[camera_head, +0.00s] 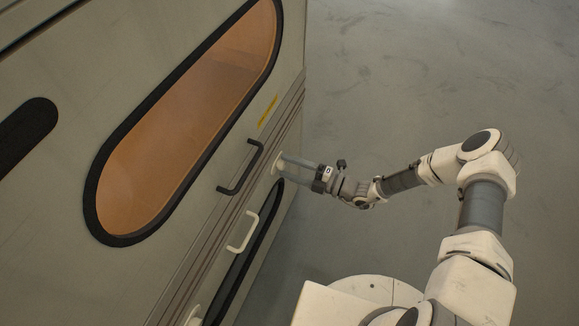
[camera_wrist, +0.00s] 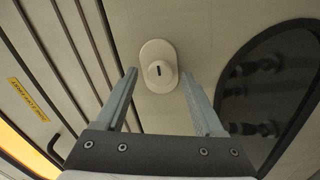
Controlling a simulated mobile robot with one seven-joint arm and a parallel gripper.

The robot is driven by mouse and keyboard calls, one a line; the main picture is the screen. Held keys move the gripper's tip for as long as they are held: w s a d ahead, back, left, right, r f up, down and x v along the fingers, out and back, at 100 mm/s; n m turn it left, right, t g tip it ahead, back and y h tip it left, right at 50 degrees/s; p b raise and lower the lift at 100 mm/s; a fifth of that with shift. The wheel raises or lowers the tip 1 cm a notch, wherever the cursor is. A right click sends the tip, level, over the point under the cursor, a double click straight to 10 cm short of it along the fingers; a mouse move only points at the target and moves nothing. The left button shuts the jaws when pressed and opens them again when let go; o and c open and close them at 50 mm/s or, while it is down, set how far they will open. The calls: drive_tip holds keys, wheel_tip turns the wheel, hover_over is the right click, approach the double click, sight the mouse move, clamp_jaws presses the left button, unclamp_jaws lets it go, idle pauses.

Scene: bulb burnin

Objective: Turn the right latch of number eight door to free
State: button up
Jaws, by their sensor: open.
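The right latch (camera_wrist: 158,53) is a pale oval plate with a round knob and a short dark slot that looks about upright in the wrist view. In the head view the latch (camera_head: 276,163) is a small pale shape at the cabinet's right edge, partly behind my fingers. My gripper (camera_head: 281,161) is open in front of it. In the wrist view my gripper (camera_wrist: 159,76) has one finger on each side of the knob; whether they touch it I cannot tell. The lower door has a white handle (camera_head: 242,232) and dark window (camera_head: 256,248). No door number is readable.
The upper door has an amber window (camera_head: 185,125) and a black handle (camera_head: 241,168) close to my fingers. A yellow label (camera_head: 268,111) sits above. Another pale latch (camera_head: 193,315) shows at the bottom. The floor (camera_head: 430,70) to the right is clear.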

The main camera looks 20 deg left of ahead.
drive_tip(key=s+d+p, duration=0.1)
drive_tip(key=d+p, duration=0.1)
drive_tip(key=d, duration=1.5)
drive_tip(key=shift+s+d+p, duration=0.15)
drive_tip(key=shift+s+p, duration=0.05)
drive_tip(key=shift+p, duration=0.2)
drive_tip(key=s+d+r+n+g+h, duration=0.15)
drive_tip(key=r+n+h, duration=0.25)
drive_tip(key=r+n, duration=0.4)
drive_tip(key=d+r+n+g+h, duration=0.1)
drive_tip(key=d+r+n+h, duration=0.2)
drive_tip(key=r+n, duration=0.5)
drive_tip(key=s+d+r+n+g+h, duration=0.15)
drive_tip(key=r+n+h, duration=0.25)
drive_tip(key=r+n, duration=0.4)
drive_tip(key=s+d+r+n+t+h, duration=0.4)
drive_tip(key=s+r+n, duration=0.2)
drive_tip(key=r+n, duration=0.3)
drive_tip(key=s+d+r+n+t+h, duration=0.35)
drive_tip(key=s+r+n, duration=0.25)
drive_tip(key=r, duration=0.4)
wheel_tip(320, 180, up, 22)
drive_tip(key=p, duration=2.1)
drive_tip(key=shift+f+n+t, duration=0.2)
drive_tip(key=shift+n+t, duration=0.1)
drive_tip(key=shift+t, duration=0.15)
drive_tip(key=shift+s+f+y, duration=0.1)
drive_tip(key=shift+y, duration=0.15)
drive_tip(key=c, duration=0.3)
